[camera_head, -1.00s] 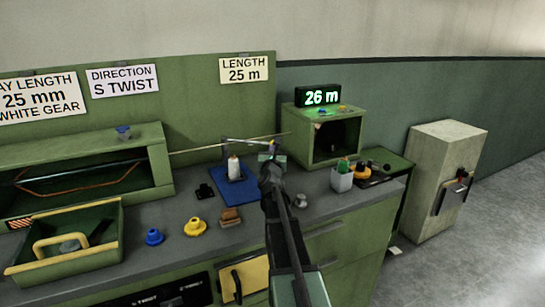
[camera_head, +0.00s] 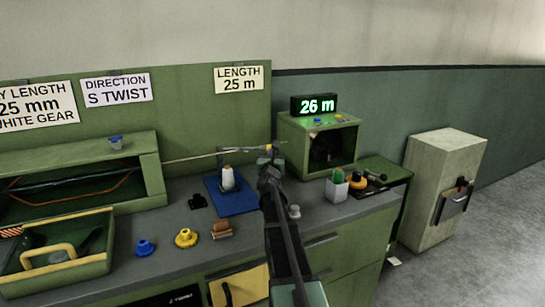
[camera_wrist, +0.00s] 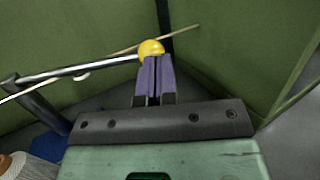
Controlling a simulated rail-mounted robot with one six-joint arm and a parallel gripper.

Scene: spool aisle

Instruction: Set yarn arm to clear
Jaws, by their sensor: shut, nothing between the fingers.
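The yarn arm (camera_head: 240,151) is a thin metal rod on a dark post behind the white yarn cone (camera_head: 228,178). It runs to the right and ends in a yellow knob. In the wrist view the rod (camera_wrist: 95,66) comes in from the left, with its yellow knob (camera_wrist: 151,48) right at my fingertips. My gripper (camera_wrist: 154,62) has its purple fingers pressed together with nothing between them. I cannot tell whether the fingertips touch the knob. In the head view my gripper (camera_head: 267,162) is beside the rod's right end, and its fingertips are hard to make out.
A green box (camera_head: 290,140) with a lit "26 m" display (camera_head: 317,105) stands just right of my gripper. A grey cup (camera_head: 336,189) and a small metal piece (camera_head: 294,211) are on the bench. Blue (camera_head: 145,248) and yellow (camera_head: 186,238) knob-like pieces sit at front left.

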